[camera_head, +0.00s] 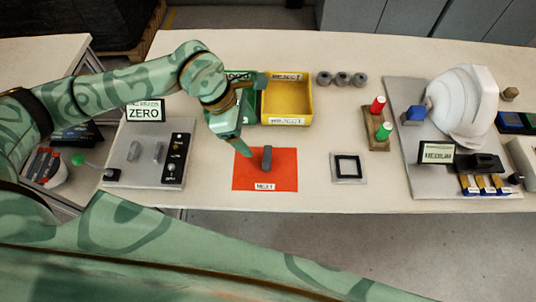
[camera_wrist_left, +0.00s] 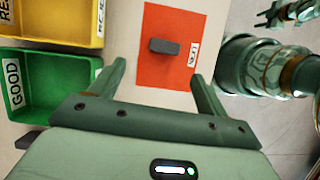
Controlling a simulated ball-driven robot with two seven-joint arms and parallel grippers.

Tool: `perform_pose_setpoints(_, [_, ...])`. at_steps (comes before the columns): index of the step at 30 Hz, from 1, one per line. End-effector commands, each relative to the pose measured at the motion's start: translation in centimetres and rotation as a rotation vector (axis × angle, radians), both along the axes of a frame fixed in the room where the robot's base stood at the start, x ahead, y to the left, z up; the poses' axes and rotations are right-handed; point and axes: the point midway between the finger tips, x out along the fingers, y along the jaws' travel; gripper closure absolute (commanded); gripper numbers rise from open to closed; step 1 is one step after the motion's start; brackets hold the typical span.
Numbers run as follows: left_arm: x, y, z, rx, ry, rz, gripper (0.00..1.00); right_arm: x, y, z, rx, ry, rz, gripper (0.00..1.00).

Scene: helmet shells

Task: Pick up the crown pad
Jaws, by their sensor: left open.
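The crown pad, which I take to be the small dark grey block (camera_head: 267,158), stands on the red mat (camera_head: 283,177) labelled NEXT. In the left wrist view the block (camera_wrist_left: 163,46) lies beyond the fingertips, between their lines. My left gripper (camera_head: 245,150) is just left of the block and above the mat in the head view; its fingers stand apart and empty (camera_wrist_left: 158,75) in the wrist view. What seems to be my right gripper (camera_wrist_left: 268,19) shows small at the top right of the wrist view; its jaws are unclear.
A yellow REJECT bin (camera_head: 287,101) and a green GOOD bin (camera_wrist_left: 45,85) stand behind the mat. A grey panel (camera_head: 125,172) is left. A square-framed plate (camera_head: 349,168), a red-and-green post stand (camera_head: 376,140) and a white helmet shell (camera_head: 465,105) are right. Table around the mat is clear.

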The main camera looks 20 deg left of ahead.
Motion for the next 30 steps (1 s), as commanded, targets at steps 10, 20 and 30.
perform_pose_setpoints(10, [0.4,-2.3,-5.5,-0.003,0.002,0.001,0.24,-0.1,-0.2,-1.3,-0.002,0.006,0.002,0.64])
perform_pose_setpoints(20, [0.1,-4.2,-9.1,-0.005,0.005,0.001,0.24,-0.3,-0.6,-2.3,-0.008,0.010,0.002,0.64])
perform_pose_setpoints(30, [0.3,-4.7,-10.2,-0.004,0.000,0.002,0.29,-0.2,-0.7,-2.5,-0.009,0.010,0.001,0.64])
